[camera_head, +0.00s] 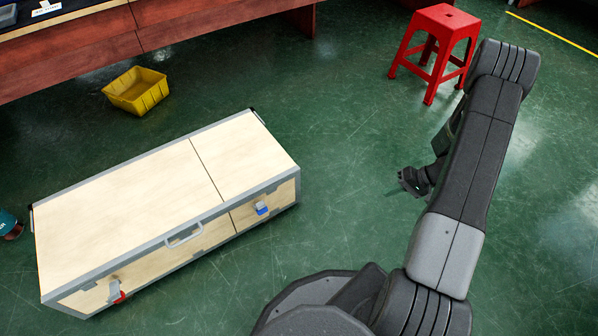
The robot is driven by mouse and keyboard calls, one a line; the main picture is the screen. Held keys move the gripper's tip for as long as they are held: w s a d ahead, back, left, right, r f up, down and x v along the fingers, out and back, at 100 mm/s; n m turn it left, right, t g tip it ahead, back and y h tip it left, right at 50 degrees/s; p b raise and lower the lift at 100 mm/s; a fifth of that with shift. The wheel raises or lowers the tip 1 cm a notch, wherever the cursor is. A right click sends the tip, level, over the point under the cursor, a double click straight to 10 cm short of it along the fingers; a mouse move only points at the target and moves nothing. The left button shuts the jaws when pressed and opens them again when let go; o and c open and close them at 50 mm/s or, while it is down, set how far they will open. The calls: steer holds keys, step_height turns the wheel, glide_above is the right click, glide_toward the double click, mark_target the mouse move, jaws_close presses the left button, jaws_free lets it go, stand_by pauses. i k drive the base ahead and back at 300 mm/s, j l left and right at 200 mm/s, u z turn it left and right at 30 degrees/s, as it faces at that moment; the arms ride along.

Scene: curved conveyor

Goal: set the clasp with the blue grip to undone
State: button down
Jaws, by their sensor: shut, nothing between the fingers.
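A clasp with a blue grip (262,209) sits on the front side of a long pale wooden case (130,205) with grey metal edges, near the case's right end. It is small here, and I cannot tell whether it is fastened or undone. My gripper (410,182) hangs at the end of my arm, to the right of the case and well apart from the blue grip. It is shut and empty. My arm partly hides it.
A second clasp with a red grip (120,297) and a grey handle (184,236) are on the case's front side. A yellow bin (137,91) lies behind the case. A red stool (437,48) stands at the back right. Green floor is clear between case and gripper.

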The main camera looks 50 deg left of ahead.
mark_target(260, 207)
steer(key=i+u, duration=0.3)
steer(key=i, duration=0.3)
steer(key=i+l+u, duration=0.25)
steer(key=i, duration=0.3)
steer(key=i+l+u, duration=0.15)
steer(key=i+u, duration=0.15)
steer(key=i, duration=0.3)
steer(key=i+j+u, duration=0.1)
steer(key=u, duration=0.35)
steer(key=i+u, duration=0.3)
steer(key=u, duration=0.2)
steer(key=i+u, duration=0.25)
steer(key=u, duration=0.2)
steer(key=i+l+u, duration=0.15)
steer(key=u, duration=0.3)
steer(key=i+j+u, duration=0.1)
steer(key=u, duration=0.3)
steer(key=i+u, duration=0.3)
steer(key=u, duration=0.15)
steer(key=i+u, duration=0.2)
steer(key=u, duration=0.2)
steer(key=i+l+u, duration=0.15)
steer(key=u, duration=0.25)
steer(key=i, duration=0.05)
